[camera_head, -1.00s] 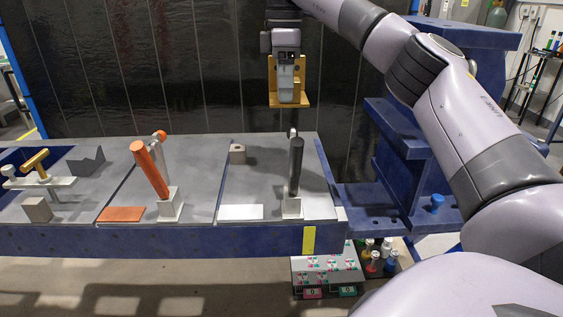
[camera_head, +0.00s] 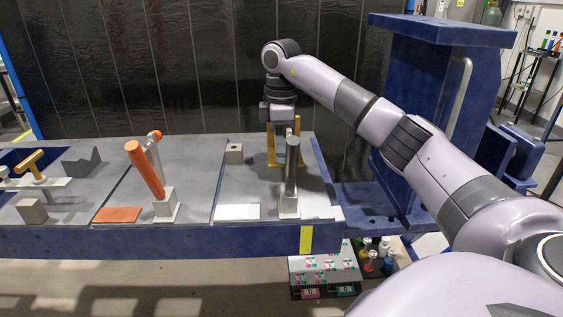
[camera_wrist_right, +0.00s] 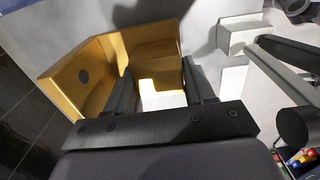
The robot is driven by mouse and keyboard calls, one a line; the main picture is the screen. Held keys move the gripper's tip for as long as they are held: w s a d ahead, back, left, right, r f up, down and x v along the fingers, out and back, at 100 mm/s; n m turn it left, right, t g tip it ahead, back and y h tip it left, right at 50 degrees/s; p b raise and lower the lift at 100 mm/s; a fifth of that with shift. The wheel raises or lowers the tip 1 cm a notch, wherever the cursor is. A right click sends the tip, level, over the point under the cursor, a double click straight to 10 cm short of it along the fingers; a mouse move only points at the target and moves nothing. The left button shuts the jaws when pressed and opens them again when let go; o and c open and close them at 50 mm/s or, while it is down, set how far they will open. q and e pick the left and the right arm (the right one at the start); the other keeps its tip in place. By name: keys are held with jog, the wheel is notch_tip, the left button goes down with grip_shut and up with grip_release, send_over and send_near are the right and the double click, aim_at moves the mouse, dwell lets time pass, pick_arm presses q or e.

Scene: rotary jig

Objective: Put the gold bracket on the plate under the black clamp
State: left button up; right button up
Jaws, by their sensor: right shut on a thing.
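The gold bracket (camera_head: 271,150) is in my right gripper (camera_head: 284,130), over the back part of the grey plate (camera_head: 250,178). I cannot tell whether it touches the plate. In the right wrist view the bracket (camera_wrist_right: 88,75) is an angled piece with a dark round hole, held between the fingers (camera_wrist_right: 160,92). The black clamp (camera_head: 292,160) has its handle upright, in front of the gripper in the head view, hiding part of gripper and bracket. My left gripper is not in view.
A white patch (camera_head: 238,212) and a small grey block (camera_head: 234,153) are on the same plate. An orange-handled clamp (camera_head: 146,170) and an orange patch (camera_head: 117,215) are on the plate to the left. A blue stand (camera_head: 430,110) rises at the right.

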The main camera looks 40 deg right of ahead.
jog(key=shift+f, duration=2.05)
jog(key=shift+f, duration=0.1)
jog(key=o, duration=1.4)
notch_tip(320, 180, up, 12)
jog(key=shift+r, duration=0.1)
